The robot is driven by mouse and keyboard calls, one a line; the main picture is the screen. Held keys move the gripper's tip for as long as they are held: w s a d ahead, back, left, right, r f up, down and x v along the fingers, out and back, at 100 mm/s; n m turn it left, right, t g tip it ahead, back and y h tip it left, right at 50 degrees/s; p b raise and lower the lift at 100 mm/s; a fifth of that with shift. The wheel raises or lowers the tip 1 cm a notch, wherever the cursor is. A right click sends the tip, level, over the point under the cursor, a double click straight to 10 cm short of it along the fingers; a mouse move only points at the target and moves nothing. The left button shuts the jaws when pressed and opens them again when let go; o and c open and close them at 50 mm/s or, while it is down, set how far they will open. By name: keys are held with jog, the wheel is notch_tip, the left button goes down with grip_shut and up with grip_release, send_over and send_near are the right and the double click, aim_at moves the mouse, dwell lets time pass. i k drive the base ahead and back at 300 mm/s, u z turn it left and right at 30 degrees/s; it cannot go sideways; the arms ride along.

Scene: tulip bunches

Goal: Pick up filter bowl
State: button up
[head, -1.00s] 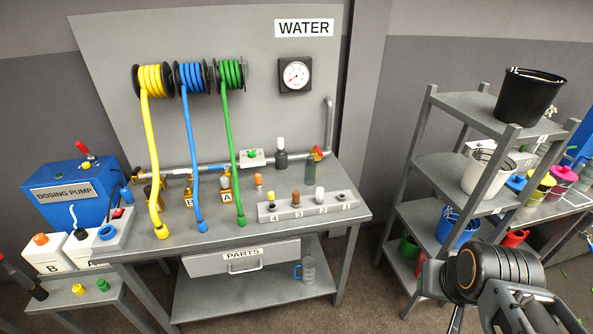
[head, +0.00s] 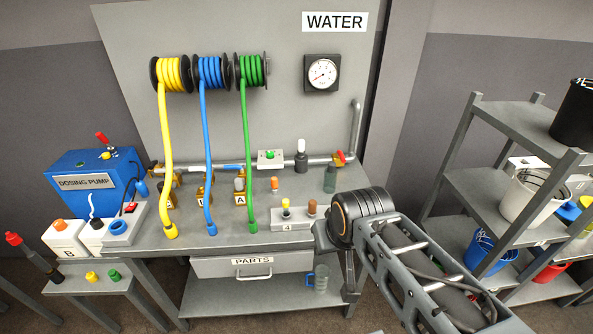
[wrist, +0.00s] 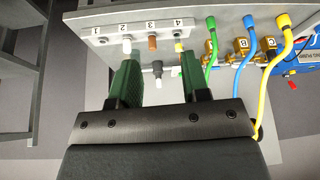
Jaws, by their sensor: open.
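A grey-green translucent bowl (head: 330,178) stands at the right end of the pipe, beside a red-handled valve; I take it for the filter bowl. A darker cup-shaped fitting with a white top (head: 301,158) sits left of it. This dark fitting also shows in the wrist view (wrist: 157,68), between and beyond my fingers. My gripper (wrist: 156,65) is open, with two green fingers apart and nothing seen between them. It is above the bench, near the numbered block. In the head view my wrist hides its fingers.
The numbered block (head: 285,226) carries upright coloured plugs; my arm covers its right part. Yellow, blue and green hoses (head: 245,150) hang to the left. A clear jug with a blue handle (head: 321,278) stands on the lower shelf. A shelf rack (head: 500,190) is to the right.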

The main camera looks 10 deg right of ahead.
aim_at(331, 172)
jog(key=i, duration=0.85)
jog(key=z, duration=0.3)
